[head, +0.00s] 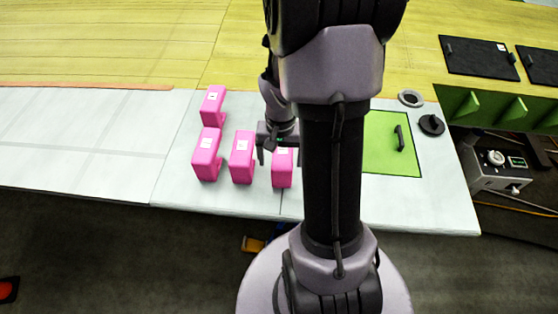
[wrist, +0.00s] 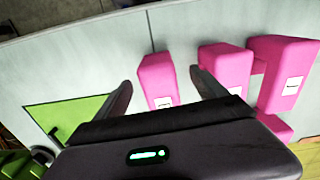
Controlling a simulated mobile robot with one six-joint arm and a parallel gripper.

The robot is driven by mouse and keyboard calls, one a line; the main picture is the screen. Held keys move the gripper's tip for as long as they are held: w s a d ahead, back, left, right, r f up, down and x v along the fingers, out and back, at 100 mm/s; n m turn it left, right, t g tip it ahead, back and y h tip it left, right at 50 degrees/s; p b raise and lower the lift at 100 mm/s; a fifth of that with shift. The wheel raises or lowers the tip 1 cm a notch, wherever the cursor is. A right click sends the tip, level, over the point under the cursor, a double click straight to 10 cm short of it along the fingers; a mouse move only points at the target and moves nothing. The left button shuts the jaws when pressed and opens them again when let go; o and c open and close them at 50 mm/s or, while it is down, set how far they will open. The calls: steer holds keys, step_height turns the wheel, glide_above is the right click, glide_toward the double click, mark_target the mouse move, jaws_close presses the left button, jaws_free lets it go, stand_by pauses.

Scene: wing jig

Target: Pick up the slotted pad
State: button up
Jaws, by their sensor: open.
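Several pink pads with white labels stand on the pale panel. In the head view they are a back pad (head: 212,108), a left pad (head: 206,158), a middle pad (head: 241,160) and a right pad (head: 282,177). I cannot tell which one is the slotted pad. My gripper (head: 279,151) is open and empty over the right pad. In the wrist view, my gripper (wrist: 160,82) has its two fingers on either side of that right pad (wrist: 156,68). The middle pad (wrist: 224,72) is just beyond the right finger. My arm hides the area right of the pads.
A green panel (head: 385,150) with a black handle (head: 399,138) lies right of my arm. A black knob (head: 432,125) and a metal ring (head: 411,98) are near it. The panel's front edge is close to the pads. A grey control box (head: 490,172) stands at the right.

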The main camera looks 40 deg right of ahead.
mark_target(282, 174)
steer(key=f, duration=0.2)
steer(key=shift+s+d+f, duration=0.1)
steer(key=shift+s+f, duration=0.1)
steer(key=shift+f, duration=0.15)
step_height(282, 174, down, 4)
steer(key=shift+s+f, duration=0.15)
steer(key=shift+f, duration=0.55)
steer(key=shift+c, duration=1.1)
steer(key=c, duration=1.4)
